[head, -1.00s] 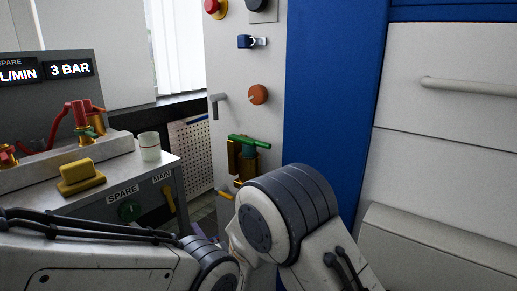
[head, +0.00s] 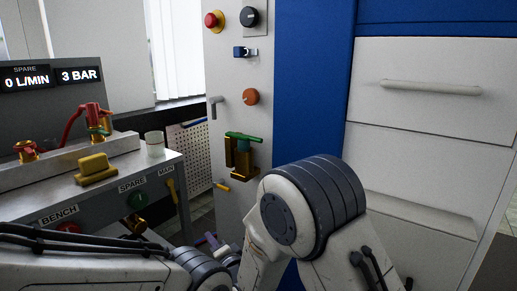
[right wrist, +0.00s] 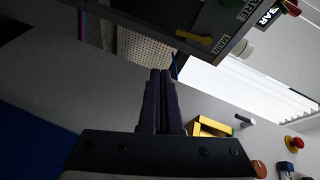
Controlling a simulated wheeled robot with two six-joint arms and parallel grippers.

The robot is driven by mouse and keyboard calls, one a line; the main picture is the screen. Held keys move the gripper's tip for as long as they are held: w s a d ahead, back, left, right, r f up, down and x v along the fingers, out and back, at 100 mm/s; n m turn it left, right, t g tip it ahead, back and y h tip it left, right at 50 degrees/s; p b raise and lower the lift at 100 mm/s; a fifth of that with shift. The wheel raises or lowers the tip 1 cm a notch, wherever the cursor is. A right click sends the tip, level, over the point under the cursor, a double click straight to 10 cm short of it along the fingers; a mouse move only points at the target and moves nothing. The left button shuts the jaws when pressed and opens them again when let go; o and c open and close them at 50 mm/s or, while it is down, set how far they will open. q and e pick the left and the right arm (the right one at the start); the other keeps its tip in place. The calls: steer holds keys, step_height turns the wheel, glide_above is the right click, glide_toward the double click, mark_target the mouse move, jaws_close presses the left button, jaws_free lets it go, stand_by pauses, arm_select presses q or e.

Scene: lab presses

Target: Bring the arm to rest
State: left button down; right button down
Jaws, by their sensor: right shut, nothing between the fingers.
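My right gripper (head: 211,241) is small and partly hidden low in the head view, beyond my arm links. In the right wrist view its dark fingers (right wrist: 161,76) are shut together and empty. They point toward a perforated panel (right wrist: 146,48), apart from anything I can make out. My right arm (head: 312,207) fills the lower middle of the head view. Another of my arm links lies across the lower left. My left gripper is not in view.
A bench (head: 109,203) with a yellow handle (head: 95,167) and a white cup (head: 154,144) stands at left. A grey panel (head: 230,150) carries an orange knob (head: 251,97) and a green-handled brass valve (head: 241,154). A white drawer unit (head: 430,105) stands at right.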

steer(key=s+d+f+n+g+h, duration=0.2)
steer(key=d+g+h, duration=0.1)
steer(key=d, duration=0.7)
steer(key=s+d+f+n+g+h, duration=0.1)
steer(key=s+d+n+g+h, duration=0.15)
steer(key=d, duration=0.65)
steer(key=s+d+f+n+g+h, duration=0.2)
steer(key=s+d+n+g+h, duration=0.3)
steer(key=s+d, duration=0.85)
steer(key=s+a+r+n+g+y+p, duration=0.3)
steer(key=s+a+r+n+p, duration=0.3)
steer(key=s+a+r, duration=0.75)
step_height(320, 180, up, 35)
steer(key=s+a+p, duration=0.1)
steer(key=p, duration=3.5)
steer(key=shift+a, duration=0.35)
steer(key=shift+s+n, duration=0.1)
steer(key=shift+n, duration=0.25)
